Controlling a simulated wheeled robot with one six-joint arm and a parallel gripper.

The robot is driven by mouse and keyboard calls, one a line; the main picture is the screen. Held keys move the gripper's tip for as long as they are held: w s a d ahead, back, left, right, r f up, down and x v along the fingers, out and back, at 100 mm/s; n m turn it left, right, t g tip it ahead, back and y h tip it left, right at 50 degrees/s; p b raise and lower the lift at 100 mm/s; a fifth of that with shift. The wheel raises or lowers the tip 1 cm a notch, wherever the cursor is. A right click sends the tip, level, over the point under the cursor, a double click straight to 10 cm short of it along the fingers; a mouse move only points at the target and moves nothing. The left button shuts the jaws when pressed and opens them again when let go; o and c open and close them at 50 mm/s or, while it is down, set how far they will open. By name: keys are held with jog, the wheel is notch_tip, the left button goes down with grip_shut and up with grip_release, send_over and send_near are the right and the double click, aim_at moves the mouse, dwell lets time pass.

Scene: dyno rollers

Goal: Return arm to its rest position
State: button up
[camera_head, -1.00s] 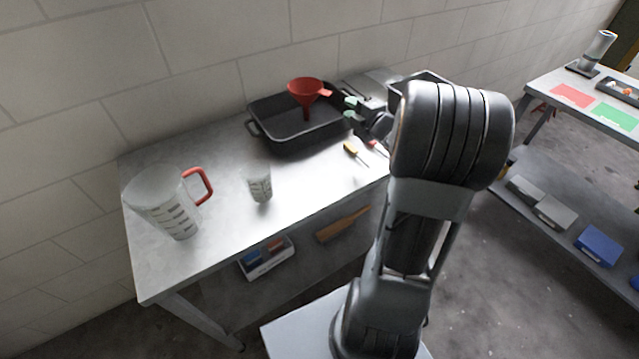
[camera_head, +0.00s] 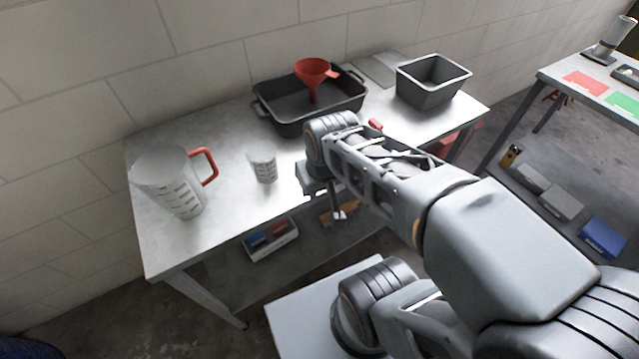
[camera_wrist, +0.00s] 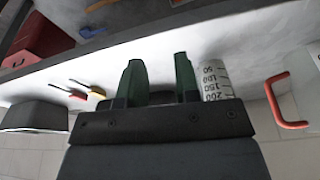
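My arm is folded in front of the metal table (camera_head: 225,215). My gripper (camera_wrist: 159,80) shows two green fingers held apart with nothing between them in the wrist view. In the head view its hand hangs near the table's front edge, and the fingertips are hard to make out. A small measuring cup (camera_head: 263,167) stands on the table just left of the hand; it also shows in the wrist view (camera_wrist: 213,82), beside the right finger. A large clear pitcher (camera_head: 172,184) with a red handle stands further left.
A black pan (camera_head: 295,118) holding a red funnel (camera_head: 313,72) stands at the back. A grey bin (camera_head: 432,82) stands on the right end. A small tray (camera_head: 271,243) lies on the lower shelf. Another table (camera_head: 548,78) stands at the far right.

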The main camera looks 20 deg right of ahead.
notch_tip(320, 180, up, 11)
jog(key=p, duration=1)
jog(key=shift+s+a+r+t, duration=0.15)
jog(key=shift+s+t, duration=0.05)
jog(key=shift+t, duration=0.1)
jog(key=shift+a, duration=0.1)
